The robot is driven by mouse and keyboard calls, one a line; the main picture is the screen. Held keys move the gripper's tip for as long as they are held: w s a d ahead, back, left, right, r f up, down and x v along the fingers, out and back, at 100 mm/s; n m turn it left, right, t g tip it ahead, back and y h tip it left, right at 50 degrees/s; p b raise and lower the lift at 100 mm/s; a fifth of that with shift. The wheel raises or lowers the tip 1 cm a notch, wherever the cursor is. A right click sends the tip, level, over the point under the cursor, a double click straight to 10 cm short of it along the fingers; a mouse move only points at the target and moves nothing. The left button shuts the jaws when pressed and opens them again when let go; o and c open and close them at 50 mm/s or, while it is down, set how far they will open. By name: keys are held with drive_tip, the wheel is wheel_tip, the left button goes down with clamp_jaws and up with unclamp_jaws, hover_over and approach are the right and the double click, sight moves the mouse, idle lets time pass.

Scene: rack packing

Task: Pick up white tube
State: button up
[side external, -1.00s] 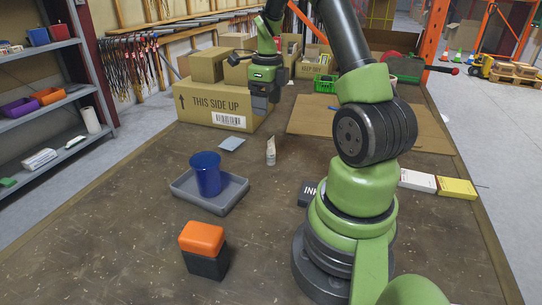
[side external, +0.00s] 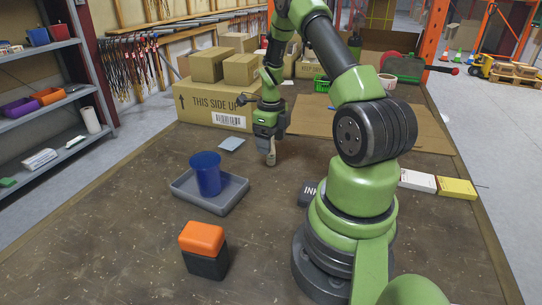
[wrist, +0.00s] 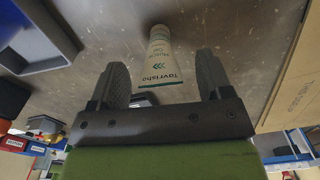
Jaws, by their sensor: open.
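In the wrist view my gripper (wrist: 163,82) has a finger on each side of the tube, with a visible gap to each.
A blue cup (side external: 206,174) stands in a grey tray (side external: 183,190) to the left. An orange and black block (side external: 203,250) sits at the front. A small blue-grey card (side external: 232,144) lies near the tube. Cardboard boxes (side external: 205,105) stand behind.

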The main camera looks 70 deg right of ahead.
drive_tip(key=c, duration=1.2)
